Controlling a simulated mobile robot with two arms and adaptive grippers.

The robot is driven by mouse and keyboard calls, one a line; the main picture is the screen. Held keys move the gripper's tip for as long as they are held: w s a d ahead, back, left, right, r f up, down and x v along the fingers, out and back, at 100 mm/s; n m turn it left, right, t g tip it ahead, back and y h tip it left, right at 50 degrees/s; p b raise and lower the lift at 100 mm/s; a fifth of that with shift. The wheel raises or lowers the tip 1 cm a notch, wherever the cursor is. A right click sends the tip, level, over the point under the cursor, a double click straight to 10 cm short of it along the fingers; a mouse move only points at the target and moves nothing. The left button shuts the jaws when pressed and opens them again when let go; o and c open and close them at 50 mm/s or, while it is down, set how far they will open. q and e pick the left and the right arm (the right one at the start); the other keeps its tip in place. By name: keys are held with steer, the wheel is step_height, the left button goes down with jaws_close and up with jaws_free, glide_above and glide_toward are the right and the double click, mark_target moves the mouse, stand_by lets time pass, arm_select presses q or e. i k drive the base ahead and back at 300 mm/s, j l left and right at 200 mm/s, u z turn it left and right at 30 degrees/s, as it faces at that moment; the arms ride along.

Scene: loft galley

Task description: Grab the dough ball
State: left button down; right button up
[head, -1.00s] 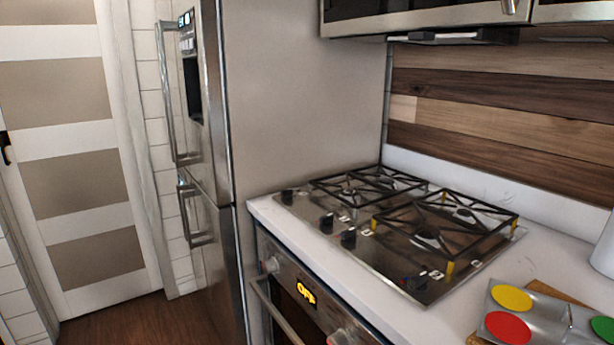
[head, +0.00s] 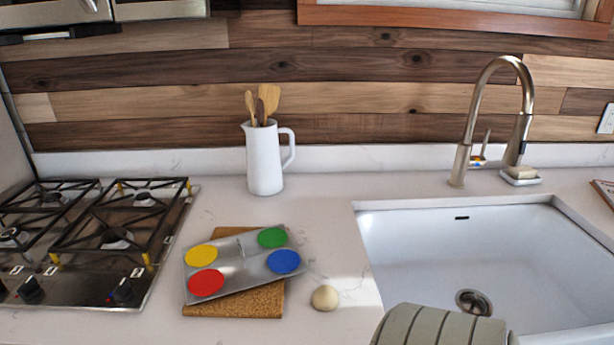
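The dough ball (head: 325,298) is a small, round, pale beige ball in the head view. It rests on the white counter (head: 330,240), just right of a cork board and left of the sink. Nothing touches it from above. Neither of my grippers shows in the head view, so I cannot see whether they are open or shut.
A metal tray with coloured discs (head: 240,262) lies tilted over the cork board (head: 232,310). A gas stove (head: 90,240) is at left, a white utensil pitcher (head: 264,160) behind. The sink (head: 480,250) is at right. A ribbed grey-green object (head: 440,325) stands at the front edge.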

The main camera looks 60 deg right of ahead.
mark_target(325, 298)
steer(key=l+z, duration=0.1)
steer(key=z, duration=1.75)
